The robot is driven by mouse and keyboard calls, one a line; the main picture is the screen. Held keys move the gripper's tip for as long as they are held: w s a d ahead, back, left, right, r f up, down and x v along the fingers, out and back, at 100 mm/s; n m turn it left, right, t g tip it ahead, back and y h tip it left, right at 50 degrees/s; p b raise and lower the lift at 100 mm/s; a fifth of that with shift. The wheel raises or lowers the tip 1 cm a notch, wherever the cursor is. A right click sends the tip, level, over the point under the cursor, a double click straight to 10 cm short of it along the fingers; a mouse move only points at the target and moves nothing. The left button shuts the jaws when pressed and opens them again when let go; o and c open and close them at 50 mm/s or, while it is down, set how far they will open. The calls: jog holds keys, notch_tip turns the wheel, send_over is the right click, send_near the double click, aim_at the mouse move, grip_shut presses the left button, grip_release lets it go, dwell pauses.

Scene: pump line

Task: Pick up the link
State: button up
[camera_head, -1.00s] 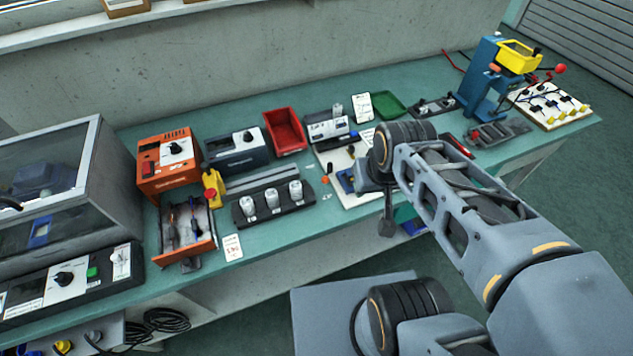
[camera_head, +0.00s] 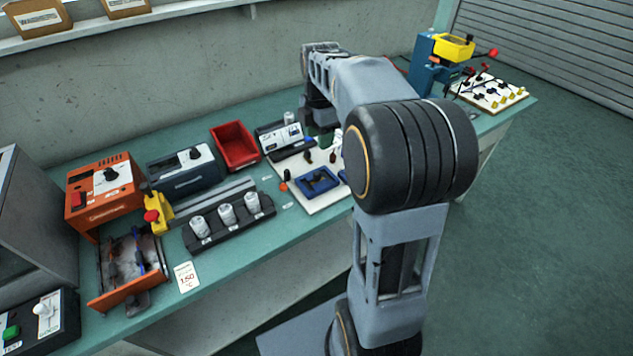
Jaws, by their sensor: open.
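I cannot pick out the link for sure. A blue holder (camera_head: 318,182) with a dark piece in it lies on the white board (camera_head: 328,200) in the middle of the bench. Small dark upright pieces (camera_head: 308,156) stand behind it on the same board. The end of my arm with my gripper (camera_head: 320,118) is over the back of the bench, above and behind the board. Its fingers are hard to make out and it appears empty. My elbow and forearm hide the board's right side and the bench behind it.
A red bin (camera_head: 235,147), a blue-grey unit (camera_head: 185,170) and an orange unit (camera_head: 104,193) line the back. A black rack (camera_head: 230,222) holds white cups. An open orange drawer (camera_head: 128,272) is front left. A blue press (camera_head: 428,72) stands far right. The floor at right is clear.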

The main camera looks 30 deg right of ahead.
send_over(319, 172)
notch_tip(319, 172, down, 7)
jog(key=shift+f+b, duration=0.1)
jog(key=shift+b, duration=0.35)
jog(key=shift+f+b, duration=0.4)
jog(key=shift+f, duration=2.75)
jog(key=shift+c, duration=0.2)
grip_shut()
